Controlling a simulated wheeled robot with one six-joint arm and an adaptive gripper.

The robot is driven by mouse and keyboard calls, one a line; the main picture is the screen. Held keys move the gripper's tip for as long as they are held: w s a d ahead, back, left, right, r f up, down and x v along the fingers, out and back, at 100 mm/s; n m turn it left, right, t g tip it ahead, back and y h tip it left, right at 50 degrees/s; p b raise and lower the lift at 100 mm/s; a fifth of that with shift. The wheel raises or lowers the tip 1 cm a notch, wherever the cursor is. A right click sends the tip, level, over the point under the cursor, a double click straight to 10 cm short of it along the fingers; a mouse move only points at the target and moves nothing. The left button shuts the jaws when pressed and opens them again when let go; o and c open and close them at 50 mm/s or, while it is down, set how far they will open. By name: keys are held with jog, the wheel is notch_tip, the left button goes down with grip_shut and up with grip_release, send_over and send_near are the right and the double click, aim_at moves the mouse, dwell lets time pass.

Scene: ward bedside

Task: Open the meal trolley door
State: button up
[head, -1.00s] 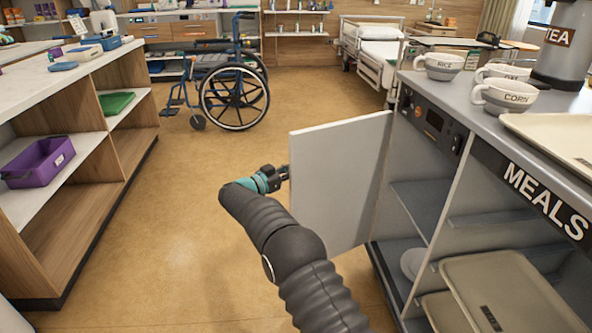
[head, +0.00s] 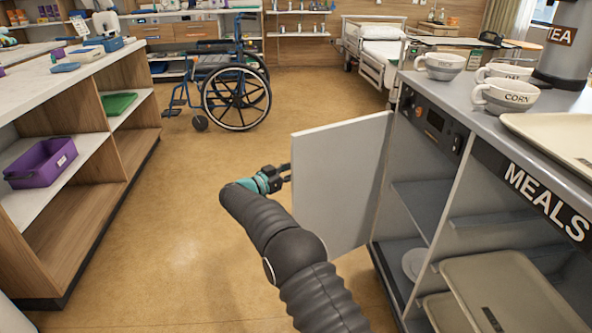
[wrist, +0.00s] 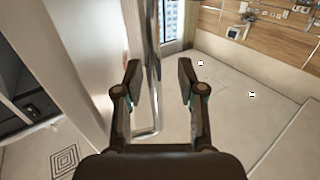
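The meal trolley (head: 480,170) stands on the right, marked MEALS. Its pale door (head: 340,185) is swung wide open, out from the trolley's left end, and the shelved compartment behind it shows. My gripper (head: 287,173) is at the door's outer face near its free edge. In the wrist view, the door panel (wrist: 85,60) is on the left. A shiny metal bar handle (wrist: 152,75) runs between the two spread fingers of my gripper (wrist: 158,85), nearer the left finger. The fingers are open, with a clear gap to the bar on the right side.
A shelf unit (head: 95,150) with a purple bin (head: 40,165) is on the left. A wheelchair (head: 225,90) and bed (head: 375,50) are farther back. The floor between is clear.

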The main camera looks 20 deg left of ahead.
jog(key=v, duration=1.2)
